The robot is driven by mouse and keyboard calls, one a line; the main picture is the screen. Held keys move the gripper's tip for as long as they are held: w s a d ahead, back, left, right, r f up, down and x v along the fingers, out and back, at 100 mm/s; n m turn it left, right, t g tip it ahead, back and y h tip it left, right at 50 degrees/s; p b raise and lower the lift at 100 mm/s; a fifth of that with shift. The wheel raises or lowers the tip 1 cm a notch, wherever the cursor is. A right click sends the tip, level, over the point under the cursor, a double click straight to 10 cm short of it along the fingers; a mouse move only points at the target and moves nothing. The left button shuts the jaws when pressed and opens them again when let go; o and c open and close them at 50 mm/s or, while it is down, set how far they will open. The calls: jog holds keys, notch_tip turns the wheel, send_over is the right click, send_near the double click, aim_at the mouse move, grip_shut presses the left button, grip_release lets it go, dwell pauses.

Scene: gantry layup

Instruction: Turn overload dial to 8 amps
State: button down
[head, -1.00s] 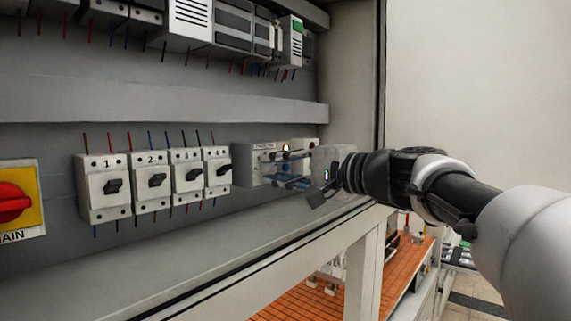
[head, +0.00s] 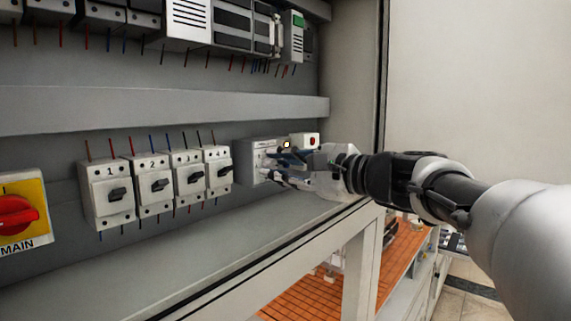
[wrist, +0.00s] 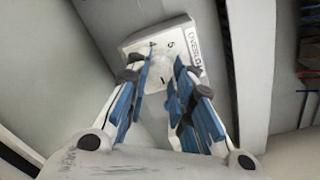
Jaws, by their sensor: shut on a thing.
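The overload unit (head: 249,160) is a pale grey box at the right end of the lower row in the head view.
Several numbered breakers (head: 107,192) with black knobs stand left of the unit. A red MAIN switch (head: 17,215) on yellow is at far left. A small box with a red button (head: 312,140) is close behind my gripper. A grey rail (head: 160,108) runs above.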

dwell(0.4)
jog(key=c, duration=1.4)
grip_release()
jog(key=v, duration=1.2)
